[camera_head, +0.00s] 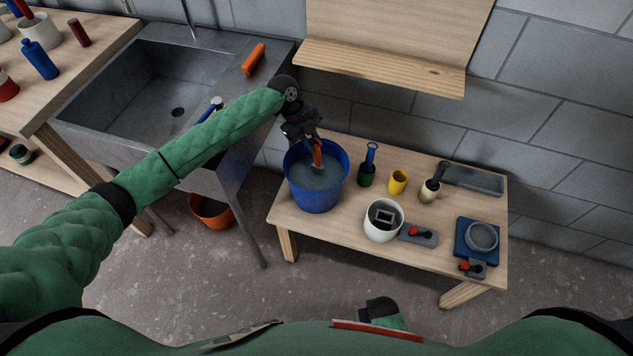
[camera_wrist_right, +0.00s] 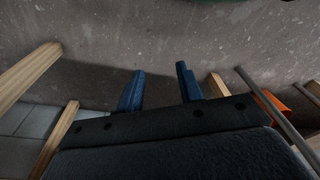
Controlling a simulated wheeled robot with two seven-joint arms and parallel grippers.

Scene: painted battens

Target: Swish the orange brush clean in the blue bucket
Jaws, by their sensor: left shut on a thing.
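The blue bucket (camera_head: 316,203) stands at the left end of the low wooden table, with grey liquid inside. My left gripper (camera_head: 315,141) is over the bucket's far rim, pointing down. It is shut on the orange brush (camera_head: 318,155), whose handle is mostly hidden by the gripper. The brush hangs inside the bucket's mouth, its lower end at or just above the liquid; I cannot tell whether it touches. My right gripper (camera_wrist_right: 160,86) shows in the right wrist view with its two blue fingers apart and nothing between them, above the concrete floor.
A wooden shelf (camera_head: 380,68) overhangs behind.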

